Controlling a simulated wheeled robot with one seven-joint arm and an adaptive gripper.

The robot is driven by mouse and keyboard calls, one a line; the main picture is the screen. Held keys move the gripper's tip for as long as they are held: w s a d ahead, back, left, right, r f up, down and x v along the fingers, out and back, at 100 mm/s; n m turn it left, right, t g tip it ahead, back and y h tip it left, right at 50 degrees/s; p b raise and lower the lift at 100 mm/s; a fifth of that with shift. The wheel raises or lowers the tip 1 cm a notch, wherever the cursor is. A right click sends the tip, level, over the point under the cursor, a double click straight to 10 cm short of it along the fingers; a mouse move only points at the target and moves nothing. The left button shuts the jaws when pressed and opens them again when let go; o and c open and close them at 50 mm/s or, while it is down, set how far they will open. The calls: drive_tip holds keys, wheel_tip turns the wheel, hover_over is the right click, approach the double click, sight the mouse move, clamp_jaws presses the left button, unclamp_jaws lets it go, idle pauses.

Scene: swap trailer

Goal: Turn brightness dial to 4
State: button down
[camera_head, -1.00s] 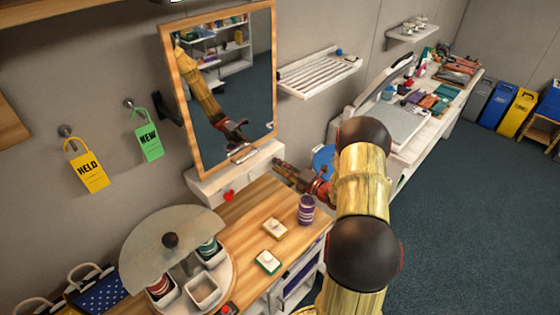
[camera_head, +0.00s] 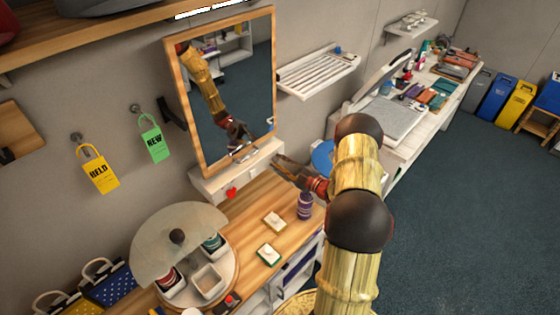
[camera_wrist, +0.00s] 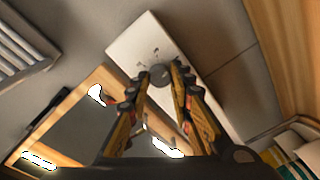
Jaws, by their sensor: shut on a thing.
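The brightness dial (camera_wrist: 159,75) is a small round dark-grey knob on a white panel (camera_wrist: 205,65), with small dark marks on the panel beside it. In the wrist view my gripper (camera_wrist: 161,73) has one fingertip on each side of the knob and is shut on it. The marks are too small to read, so I cannot tell the setting. In the head view the white panel (camera_head: 214,185) sits under a wood-framed mirror (camera_head: 186,110). My gripper (camera_head: 279,163) reaches its right end, and the dial cannot be made out there.
A red heart (camera_head: 231,192) is on the panel's left part. Below, the wooden counter (camera_head: 248,215) holds a purple container (camera_head: 305,206), two small blocks and a round tray with a grey lid (camera_head: 160,235). A slatted white shelf (camera_head: 318,72) is on the wall to the right.

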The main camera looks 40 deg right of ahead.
drive_tip(key=shift+m, duration=0.8)
drive_tip(key=shift+f+p, duration=0.1)
drive_tip(key=shift+p, duration=0.2)
drive_tip(key=c, duration=1.7)
unclamp_jaws()
drive_tip(key=shift+o, duration=0.6)
drive_tip(key=s+d, duration=0.1)
drive_tip(key=s, duration=1.1)
drive_tip(key=shift+d, duration=0.4)
drive_tip(key=shift+w, duration=0.1)
